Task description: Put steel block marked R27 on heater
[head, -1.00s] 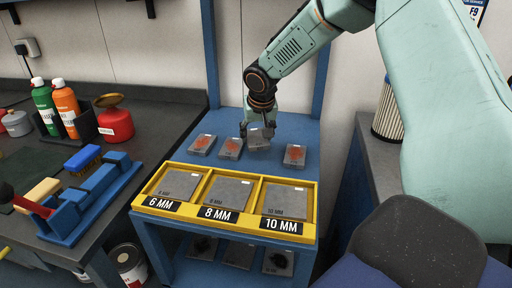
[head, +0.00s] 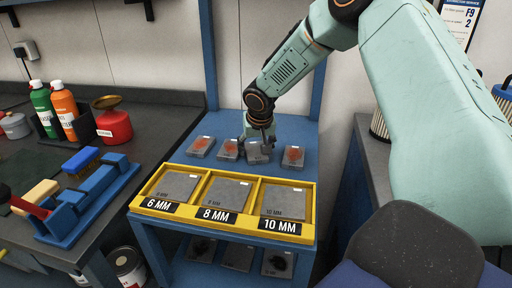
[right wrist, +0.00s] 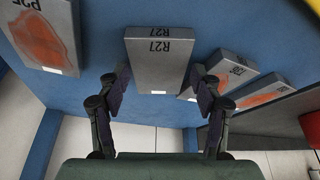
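The grey steel block marked R27 (right wrist: 157,65) is between the two fingers of my right gripper (right wrist: 159,82) in the right wrist view. In the head view the block (head: 254,153) is under my right gripper (head: 262,140), close beside a rust-marked block. I cannot tell whether it touches the blue table (head: 190,162). My left gripper is not in view. I cannot make out a heater in these frames.
Rust-marked blocks stand at the left (head: 200,147), beside R27 (head: 229,150) and at the right (head: 293,157). A yellow tray (head: 310,214) with plates marked 6, 8 and 10 MM is in front. The dark bench at left holds bottles (head: 65,110) and a blue brush rack (head: 85,195).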

